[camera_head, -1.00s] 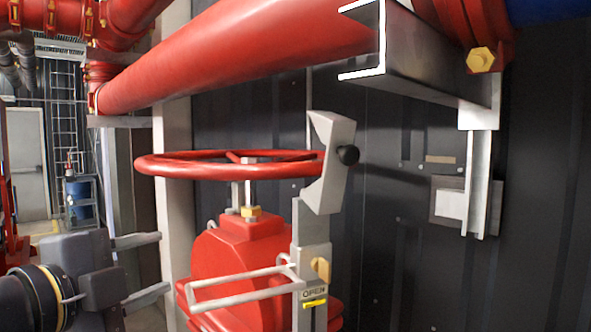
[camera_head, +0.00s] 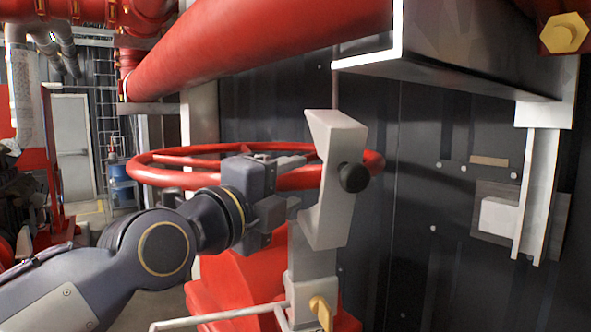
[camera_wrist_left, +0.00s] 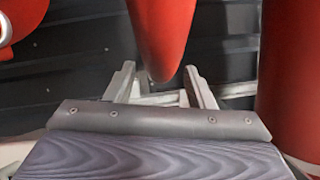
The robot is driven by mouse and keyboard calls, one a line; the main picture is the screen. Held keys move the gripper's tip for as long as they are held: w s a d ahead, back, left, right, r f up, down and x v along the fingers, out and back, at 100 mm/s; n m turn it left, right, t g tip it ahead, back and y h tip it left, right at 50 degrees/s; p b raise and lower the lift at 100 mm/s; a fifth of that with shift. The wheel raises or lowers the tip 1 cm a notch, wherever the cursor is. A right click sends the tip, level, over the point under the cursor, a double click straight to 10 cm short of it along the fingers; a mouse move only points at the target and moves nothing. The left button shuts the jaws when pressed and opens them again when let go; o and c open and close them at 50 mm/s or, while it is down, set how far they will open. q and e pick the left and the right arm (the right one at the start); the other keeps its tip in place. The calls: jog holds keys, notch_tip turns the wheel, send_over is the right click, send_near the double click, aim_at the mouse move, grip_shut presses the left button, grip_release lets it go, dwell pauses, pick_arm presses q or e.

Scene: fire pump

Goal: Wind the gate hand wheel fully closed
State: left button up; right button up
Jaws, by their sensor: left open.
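The red gate hand wheel (camera_head: 148,175) lies roughly level above the red valve body (camera_head: 235,275) in the head view. My left gripper (camera_head: 296,181) is open at the wheel's near right side, beside the pale grey bracket (camera_head: 327,205) with a black knob. Its two fingers appear above and below the rim. In the left wrist view, a red rounded part, which looks like the wheel rim (camera_wrist_left: 162,40), reaches down between the open fingers (camera_wrist_left: 160,88). Whether the fingers touch it I cannot tell. My arm hides part of the wheel and stem. My right gripper is out of view.
A thick red pipe (camera_head: 260,40) runs above the wheel. A grey steel beam (camera_head: 450,55) is at upper right. A pale guard rail (camera_head: 215,317) sits low in front of the valve. A dark ribbed wall (camera_head: 420,220) stands behind.

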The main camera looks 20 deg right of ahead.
pick_arm(q)
jog(key=shift+x, duration=0.8)
jog(key=shift+a, duration=0.1)
grip_shut()
